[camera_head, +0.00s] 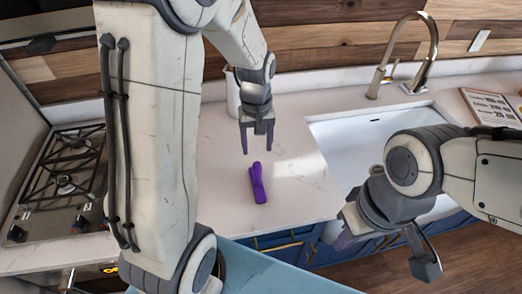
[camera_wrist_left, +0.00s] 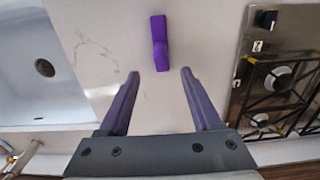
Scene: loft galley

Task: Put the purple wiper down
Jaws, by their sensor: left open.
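The purple wiper (camera_head: 257,184) lies on the pale countertop (camera_head: 221,160), between the stove and the sink. In the left wrist view the wiper (camera_wrist_left: 160,42) lies just beyond the fingertips, roughly in line with the gap between them. My left gripper (camera_head: 258,148) is open and empty, above the counter and behind the wiper; it also shows in the left wrist view (camera_wrist_left: 160,74). Its fingers do not touch the wiper. My right gripper (camera_head: 384,252) is open, with nothing seen between its fingers, in front of the counter's front edge below the sink.
A gas stove (camera_head: 64,183) is at the left. A white sink (camera_head: 343,145) with a tall tap (camera_head: 428,52) is at the right. A white container (camera_head: 233,95) stands behind my left gripper, partly hidden. A printed board (camera_head: 490,105) lies right of the sink. The counter around the wiper is clear.

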